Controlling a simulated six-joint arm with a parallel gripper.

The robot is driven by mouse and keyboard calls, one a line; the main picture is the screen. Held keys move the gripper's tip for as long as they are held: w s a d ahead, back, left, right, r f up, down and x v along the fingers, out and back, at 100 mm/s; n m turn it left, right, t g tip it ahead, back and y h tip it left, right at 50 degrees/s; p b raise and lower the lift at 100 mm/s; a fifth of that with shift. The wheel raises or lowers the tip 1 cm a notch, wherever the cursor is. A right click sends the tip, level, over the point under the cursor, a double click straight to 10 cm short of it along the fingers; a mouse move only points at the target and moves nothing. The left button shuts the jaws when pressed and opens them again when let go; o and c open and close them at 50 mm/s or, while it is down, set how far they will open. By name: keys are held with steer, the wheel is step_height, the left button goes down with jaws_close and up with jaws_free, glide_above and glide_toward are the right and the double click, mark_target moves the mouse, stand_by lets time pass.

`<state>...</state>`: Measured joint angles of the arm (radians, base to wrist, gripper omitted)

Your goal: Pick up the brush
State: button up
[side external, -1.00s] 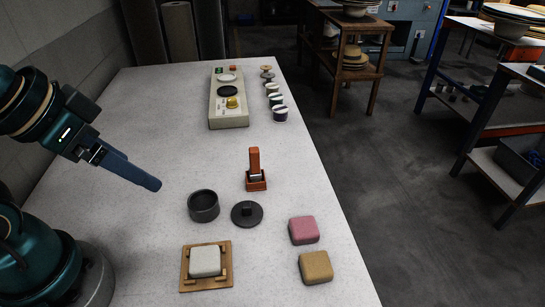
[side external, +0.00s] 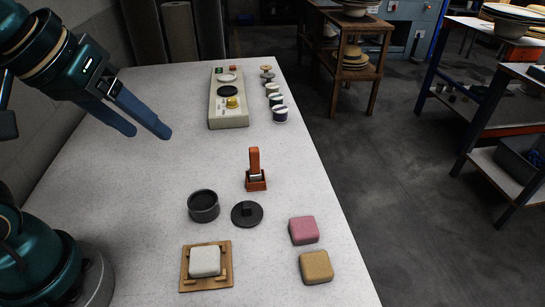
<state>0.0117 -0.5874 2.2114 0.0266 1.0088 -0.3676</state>
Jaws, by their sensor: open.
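An orange-brown upright brush (side external: 254,162) stands in a small matching holder (side external: 256,184) near the middle of the white table. Its handle points up, and a pale band shows low on it at the holder. My gripper (side external: 149,133) is up and to the left of the brush, clear of it and above the table. Its two dark blue fingers are apart with nothing between them.
Near the brush are a black round pot (side external: 203,206), a black lid (side external: 246,214), a white block on a wooden tray (side external: 225,277), a pink block (side external: 303,230) and a tan block (side external: 316,267). A beige panel (side external: 229,119) and several spools (side external: 280,114) lie farther back.

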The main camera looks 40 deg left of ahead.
steer(key=w+r+n, duration=0.2)
steer(key=w+n, duration=0.1)
steer(key=w, duration=0.3)
steer(key=n+g, duration=0.2)
steer(key=g, duration=0.1)
glide_above(254, 161)
steer(key=a, duration=0.2)
steer(key=s+x, duration=0.2)
steer(key=x, duration=0.5)
steer(key=shift+g+y, duration=0.4)
steer(key=shift+g, duration=0.5)
steer(key=f, duration=0.2)
steer(key=d+f, duration=0.1)
steer(key=f, duration=0.1)
steer(key=w+f, duration=0.1)
steer(key=f, duration=0.2)
steer(key=shift+d, duration=0.3)
steer(key=shift+f, duration=0.35)
steer(key=shift+w+a+f, duration=0.1)
steer(key=shift+f, duration=1.05)
steer(key=shift+w+a+f, duration=0.1)
steer(key=shift+f, duration=1)
jaws_close()
